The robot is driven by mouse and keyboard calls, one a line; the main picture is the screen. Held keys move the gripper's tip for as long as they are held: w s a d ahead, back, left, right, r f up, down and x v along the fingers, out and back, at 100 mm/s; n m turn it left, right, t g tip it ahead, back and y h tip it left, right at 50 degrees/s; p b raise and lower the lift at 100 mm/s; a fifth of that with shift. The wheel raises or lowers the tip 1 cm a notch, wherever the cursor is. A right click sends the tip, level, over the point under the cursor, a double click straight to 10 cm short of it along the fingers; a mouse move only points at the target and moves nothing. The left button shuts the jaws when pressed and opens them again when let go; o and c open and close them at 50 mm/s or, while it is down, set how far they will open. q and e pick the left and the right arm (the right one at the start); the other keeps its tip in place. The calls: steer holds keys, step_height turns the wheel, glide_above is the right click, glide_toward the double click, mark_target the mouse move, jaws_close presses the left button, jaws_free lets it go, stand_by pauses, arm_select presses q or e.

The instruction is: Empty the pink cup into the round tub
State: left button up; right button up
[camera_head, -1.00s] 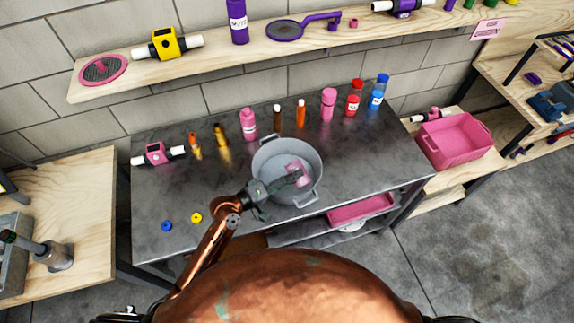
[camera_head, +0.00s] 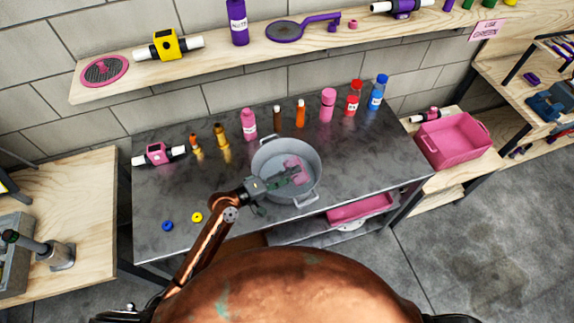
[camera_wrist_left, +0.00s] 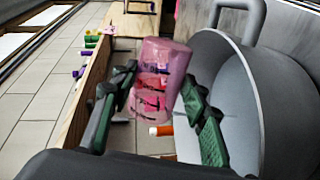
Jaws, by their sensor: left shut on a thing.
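The pink cup (camera_head: 295,165) is in the jaws of my left gripper (camera_head: 291,178), over the grey round tub (camera_head: 266,158) on the dark table. In the left wrist view the translucent pink cup (camera_wrist_left: 160,65) sits between the two green fingers of the gripper (camera_wrist_left: 160,92). The fingers are shut on its sides. The tub's pale inside (camera_wrist_left: 215,75) opens just to the right of the cup there. The cup looks tilted; darker red and purple shapes show through its wall, but I cannot tell whether they are contents. My right gripper is out of view.
Several bottles, including a pink one (camera_head: 249,125) and an orange one (camera_head: 300,114), stand behind the tub. A pink-and-black fitting (camera_head: 158,153) and small blue (camera_head: 167,225) and yellow (camera_head: 197,217) rings lie left. A pink crate (camera_head: 453,143) stands right. The table's front left is mostly clear.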

mark_target(285, 163)
arm_select(q)
steer(key=shift+w+a+r, duration=0.1)
steer(key=shift+w, duration=0.05)
steer(key=shift+w+f+n+p, duration=0.15)
steer(key=shift+f+n+p, duration=0.25)
steer(key=shift+n, duration=0.5)
stand_by(0.6)
steer(key=shift+w+a+r+n+g+h+p, duration=0.2)
steer(key=shift+w+r+n+g+p, duration=0.15)
steer(key=shift+n+p, duration=0.45)
steer(key=shift+w+a+r+n+g+h+p, duration=0.1)
steer(key=shift+w+a+r+n+g+p, duration=0.1)
steer(key=shift+r+n+p, duration=0.4)
stand_by(1.4)
steer(key=shift+w+a+r+n+p, duration=0.15)
steer(key=shift+w+n+p, duration=0.2)
steer(key=shift+n+p, duration=0.45)
stand_by(0.5)
steer(key=shift+w+a+r+n+g+h+p, duration=0.2)
steer(key=shift+w+n+p, duration=0.15)
steer(key=shift+n, duration=0.25)
steer(key=shift+w+a+r+n+g+h+p, duration=0.15)
steer(key=shift+w+n+p, duration=0.15)
steer(key=shift+n, duration=0.3)
stand_by(1.0)
